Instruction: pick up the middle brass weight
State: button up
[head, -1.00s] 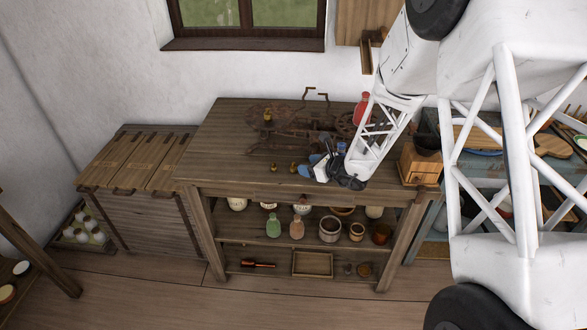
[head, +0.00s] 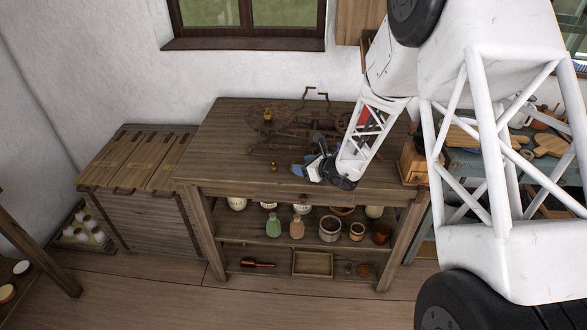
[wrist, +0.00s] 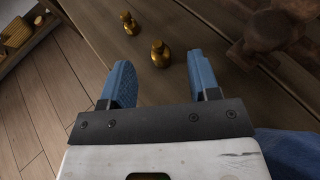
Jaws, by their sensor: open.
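Two small brass weights stand on the wooden bench in the wrist view. The larger weight (wrist: 160,54) appears between my fingertips, near their level in the picture; I see no contact. The smaller weight (wrist: 129,23) is farther off, up and left. In the head view one weight (head: 273,168) shows left of my gripper; the other is hidden by it. Another brass piece (head: 267,116) shows at the scale's left pan. My gripper (wrist: 159,72) is open with blue fingers and nothing held; in the head view it hangs low over the bench's front part (head: 304,169).
A dark balance scale (head: 300,122) stands at the bench's back; a dark part (wrist: 272,30) shows at the wrist view's right. A wooden box (head: 411,165) is at the bench's right end. The bench top's left side (head: 215,155) is clear.

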dwell(0.3)
jog(key=shift+x, duration=2.6)
jog(key=c, duration=1)
jog(key=shift+c, duration=0.2)
jog(key=shift+r, duration=0.15)
grip_shut()
jog(key=shift+r, duration=1.7)
jog(key=s+d, duration=0.2)
jog(key=s, duration=0.5)
jog(key=s+d+r, duration=0.1)
jog(key=s+d, duration=0.1)
jog(key=s, duration=0.6)
jog(key=shift+s+d+r, duration=0.2)
jog(key=shift+d, duration=0.2)
